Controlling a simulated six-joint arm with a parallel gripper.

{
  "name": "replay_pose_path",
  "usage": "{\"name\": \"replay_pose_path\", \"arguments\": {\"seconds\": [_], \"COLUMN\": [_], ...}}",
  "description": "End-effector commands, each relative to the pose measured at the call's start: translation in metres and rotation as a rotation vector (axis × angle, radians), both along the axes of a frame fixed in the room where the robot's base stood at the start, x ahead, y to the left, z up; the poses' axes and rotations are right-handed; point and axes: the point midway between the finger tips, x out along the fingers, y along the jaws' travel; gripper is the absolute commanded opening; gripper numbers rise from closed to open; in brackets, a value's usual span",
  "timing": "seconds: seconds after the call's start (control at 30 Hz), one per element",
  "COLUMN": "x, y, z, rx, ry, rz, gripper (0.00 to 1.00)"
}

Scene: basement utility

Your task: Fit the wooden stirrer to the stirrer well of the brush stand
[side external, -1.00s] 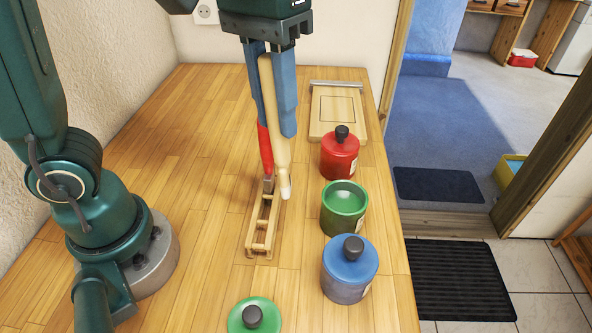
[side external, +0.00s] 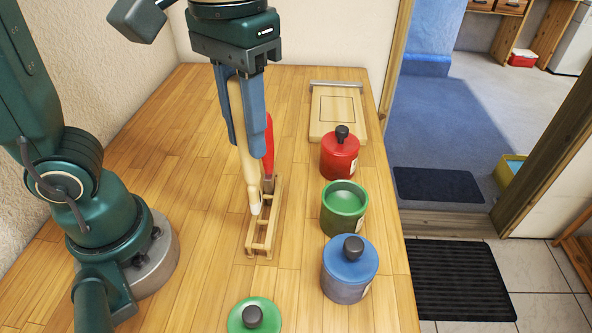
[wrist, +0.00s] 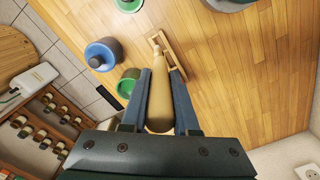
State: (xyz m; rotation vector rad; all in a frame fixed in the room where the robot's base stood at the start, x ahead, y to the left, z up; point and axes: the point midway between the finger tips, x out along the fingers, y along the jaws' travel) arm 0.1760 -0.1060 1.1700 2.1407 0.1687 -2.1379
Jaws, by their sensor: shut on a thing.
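My gripper (side external: 245,148) has blue fingers and is shut on the wooden stirrer (side external: 251,180), a pale stick pointing down and slightly tilted. The stirrer also shows between the fingers in the wrist view (wrist: 158,98). The narrow wooden brush stand (side external: 250,244) is on the bench below. The stirrer's lower tip overlaps the stand's left side in the side view; I cannot tell whether it is inside a well. A red-handled brush (side external: 269,150) stands in the far end of the stand, just right of the stirrer. The stand shows partly in the wrist view (wrist: 173,55).
Right of the stand are a red lidded pot (side external: 339,158), an open green pot (side external: 343,215) and a blue lidded pot (side external: 349,273). A green lid (side external: 255,318) lies in front. A wooden board (side external: 337,112) lies at the back. The bench left of the stand is clear.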

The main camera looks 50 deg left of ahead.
Motion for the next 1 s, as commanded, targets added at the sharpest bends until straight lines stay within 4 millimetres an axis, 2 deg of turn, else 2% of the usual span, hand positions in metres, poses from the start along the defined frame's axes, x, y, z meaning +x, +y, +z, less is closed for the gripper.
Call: {"name": "replay_pose_path", "arguments": {"seconds": [0.5,1.0], "x": [-0.001,0.0], "y": [0.0,0.0], "z": [-0.041,-0.045], "rx": [0.001,0.0], "ry": [0.003,0.0], "rz": [0.0,0.0], "gripper": [0.0,0.0]}}
